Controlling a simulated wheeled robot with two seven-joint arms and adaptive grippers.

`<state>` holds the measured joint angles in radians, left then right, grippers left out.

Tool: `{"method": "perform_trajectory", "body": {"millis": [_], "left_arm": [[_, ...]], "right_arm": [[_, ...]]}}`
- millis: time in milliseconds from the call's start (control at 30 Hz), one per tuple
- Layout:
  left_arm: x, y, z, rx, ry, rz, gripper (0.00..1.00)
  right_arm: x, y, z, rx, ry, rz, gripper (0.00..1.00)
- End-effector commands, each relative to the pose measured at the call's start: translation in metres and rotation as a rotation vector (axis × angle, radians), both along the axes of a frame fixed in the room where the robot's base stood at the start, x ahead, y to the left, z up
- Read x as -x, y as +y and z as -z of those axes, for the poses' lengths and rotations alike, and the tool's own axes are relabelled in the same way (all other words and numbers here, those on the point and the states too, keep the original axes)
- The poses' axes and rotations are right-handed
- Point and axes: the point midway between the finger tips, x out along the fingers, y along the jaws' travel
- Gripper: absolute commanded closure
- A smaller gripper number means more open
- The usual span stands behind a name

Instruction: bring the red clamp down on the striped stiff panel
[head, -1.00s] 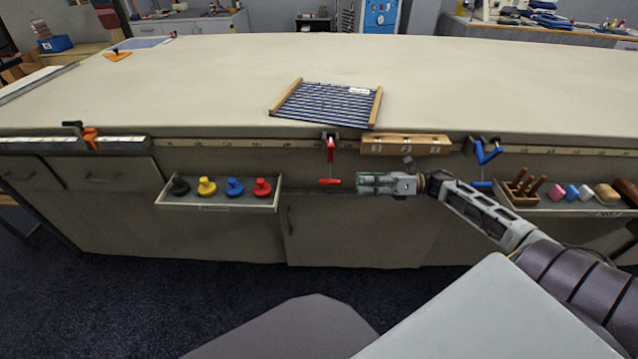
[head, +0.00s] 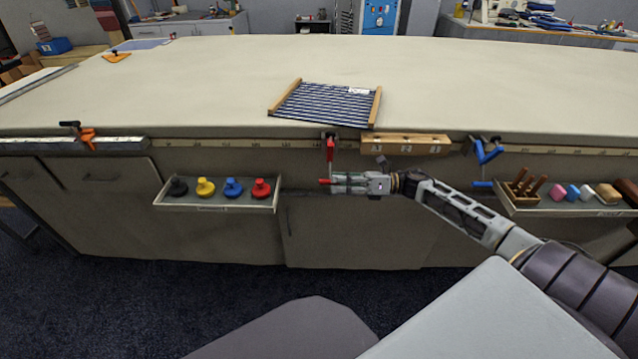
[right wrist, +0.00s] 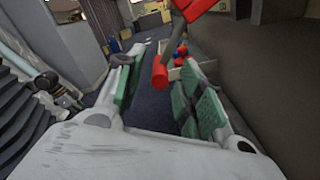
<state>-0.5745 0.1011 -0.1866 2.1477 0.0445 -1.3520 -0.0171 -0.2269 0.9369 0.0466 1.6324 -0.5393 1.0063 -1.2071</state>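The striped stiff panel (head: 322,106), dark blue and white with wooden side strips, lies on the table near its front edge. In the right wrist view the handle end (right wrist: 160,74) shows between the spread green-padded fingers of my right gripper (right wrist: 160,90), with gaps on both sides. Whether the clamp jaw touches the panel is too small to tell. My left gripper is out of view.
The table (head: 450,85) is mostly clear. A tray of coloured knobs (head: 218,208) juts out left of the clamp. A wooden block (head: 405,145) and a blue clamp (head: 487,152) are to its right, and a tool tray (head: 560,211) farther right. An orange clamp (head: 88,138) sits far left.

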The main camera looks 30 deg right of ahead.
Motion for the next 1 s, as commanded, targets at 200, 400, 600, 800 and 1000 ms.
{"method": "perform_trajectory", "body": {"millis": [200,400,600,800,1000], "left_arm": [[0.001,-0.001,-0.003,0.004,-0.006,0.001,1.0],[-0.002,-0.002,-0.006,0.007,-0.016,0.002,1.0],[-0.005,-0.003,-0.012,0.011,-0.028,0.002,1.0],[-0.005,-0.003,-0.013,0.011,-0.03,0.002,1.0],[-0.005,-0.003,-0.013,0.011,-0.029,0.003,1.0]], "right_arm": [[-0.012,0.019,0.0,-0.002,-0.001,0.0,0.63],[-0.021,0.035,0.0,-0.001,-0.002,0.0,0.63],[-0.029,0.047,0.0,-0.002,0.0,0.0,0.63],[-0.032,0.053,0.0,-0.001,0.001,-0.001,0.63],[-0.033,0.054,0.0,-0.001,0.001,0.0,0.63]]}}
